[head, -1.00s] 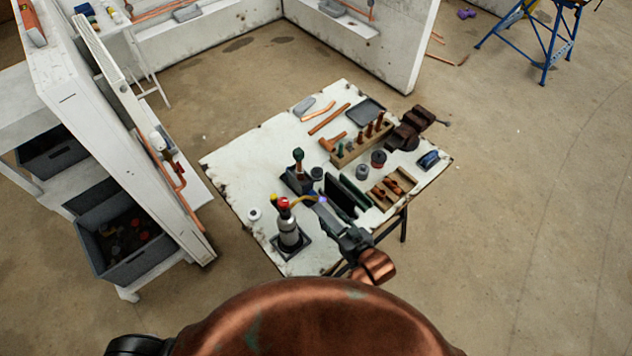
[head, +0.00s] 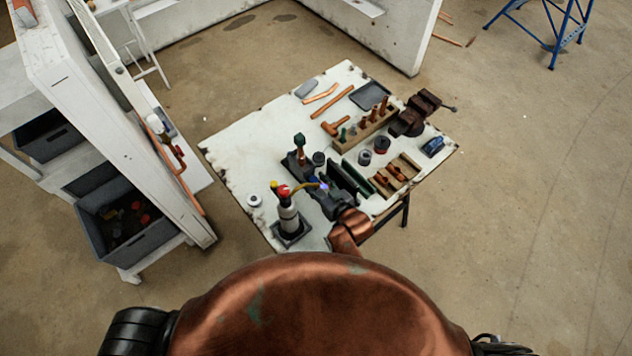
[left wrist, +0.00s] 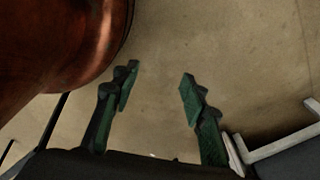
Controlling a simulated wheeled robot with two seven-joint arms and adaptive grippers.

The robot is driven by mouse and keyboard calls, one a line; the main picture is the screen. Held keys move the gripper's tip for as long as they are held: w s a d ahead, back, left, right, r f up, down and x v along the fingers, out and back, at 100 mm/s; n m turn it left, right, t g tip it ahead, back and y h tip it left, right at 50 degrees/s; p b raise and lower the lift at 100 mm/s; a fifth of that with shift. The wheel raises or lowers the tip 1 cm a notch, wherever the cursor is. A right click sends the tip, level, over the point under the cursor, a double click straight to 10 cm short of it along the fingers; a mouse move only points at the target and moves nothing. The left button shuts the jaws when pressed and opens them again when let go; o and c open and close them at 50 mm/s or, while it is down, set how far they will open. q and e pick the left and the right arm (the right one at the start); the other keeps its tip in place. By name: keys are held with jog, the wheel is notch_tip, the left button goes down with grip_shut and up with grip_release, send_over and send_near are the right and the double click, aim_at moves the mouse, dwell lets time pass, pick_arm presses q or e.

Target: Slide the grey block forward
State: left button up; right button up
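The grey block (head: 307,88) lies flat near the far left edge of the white worktable (head: 240,150). It is small, with rounded corners. My right gripper (head: 318,188) is over the near middle of the table, between the gas torch and the dark green plates, well short of the block. It is small and dark here, and I cannot tell whether its fingers are open. My left gripper (left wrist: 158,85) shows only in the left wrist view. Its green-padded fingers are spread apart with only bare floor between them.
A gas torch (head: 288,216) stands upright beside my right gripper. Copper pipes (head: 321,94), a dark tray (head: 371,95), a wooden rack (head: 364,132) and a vise (head: 412,117) stand around the far half. Bare tabletop lies left of the block. A white partition (head: 125,120) stands left.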

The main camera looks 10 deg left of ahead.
jog(key=c, duration=1.1)
pick_arm(q)
jog(key=shift+s, duration=0.7)
pick_arm(e)
grip_shut()
pick_arm(q)
jog(key=shift+w, duration=0.2)
